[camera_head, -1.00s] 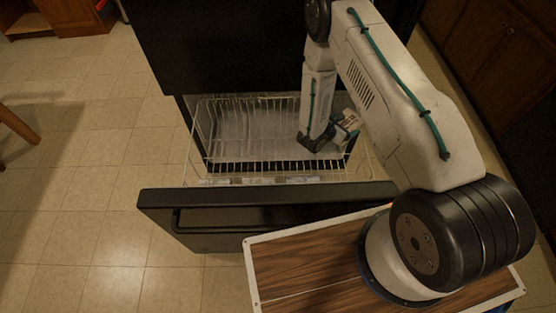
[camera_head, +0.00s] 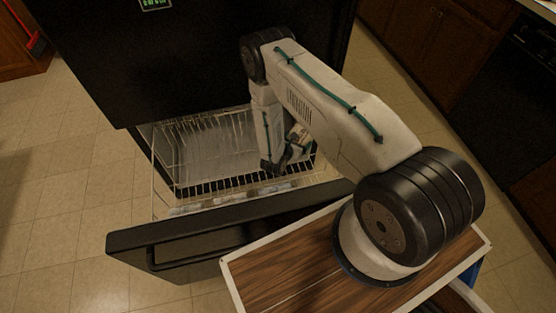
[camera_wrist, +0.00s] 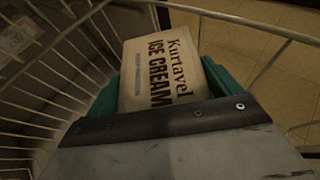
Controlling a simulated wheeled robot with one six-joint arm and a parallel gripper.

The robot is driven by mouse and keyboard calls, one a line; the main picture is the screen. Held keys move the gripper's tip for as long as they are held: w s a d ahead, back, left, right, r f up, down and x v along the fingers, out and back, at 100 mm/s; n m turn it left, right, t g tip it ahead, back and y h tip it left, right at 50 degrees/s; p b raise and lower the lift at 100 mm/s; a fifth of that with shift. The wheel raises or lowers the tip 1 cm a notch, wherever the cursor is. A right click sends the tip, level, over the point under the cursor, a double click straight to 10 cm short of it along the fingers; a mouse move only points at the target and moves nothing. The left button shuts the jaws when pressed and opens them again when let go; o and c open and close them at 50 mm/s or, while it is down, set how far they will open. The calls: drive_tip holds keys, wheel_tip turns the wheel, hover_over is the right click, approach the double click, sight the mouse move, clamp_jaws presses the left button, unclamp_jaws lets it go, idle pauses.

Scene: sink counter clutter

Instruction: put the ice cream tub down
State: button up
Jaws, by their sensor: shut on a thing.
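The ice cream tub (camera_wrist: 158,70) is a pale box with dark "Kurtavel ICE CREAM" lettering, filling the middle of the wrist view. My gripper (camera_wrist: 160,82) is shut on it, with a green finger on each side. In the head view the tub (camera_head: 300,136) shows small at the right part of the open freezer drawer, partly behind my arm. My gripper (camera_head: 276,160) points down into the wire basket (camera_head: 165,180). I cannot tell whether the tub touches the basket floor.
The black freezer drawer front (camera_head: 205,225) stands pulled out below the closed black fridge door (camera_head: 180,60). The left part of the basket looks empty. Tiled floor (camera_head: 60,220) is clear at left.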

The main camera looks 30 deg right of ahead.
wheel_tip(320, 180, down, 9)
drive_tip(key=shift+r, duration=0.15)
idle(0.4)
drive_tip(key=o, duration=1.1)
drive_tip(key=shift+a, duration=0.15)
drive_tip(key=v, duration=1.2)
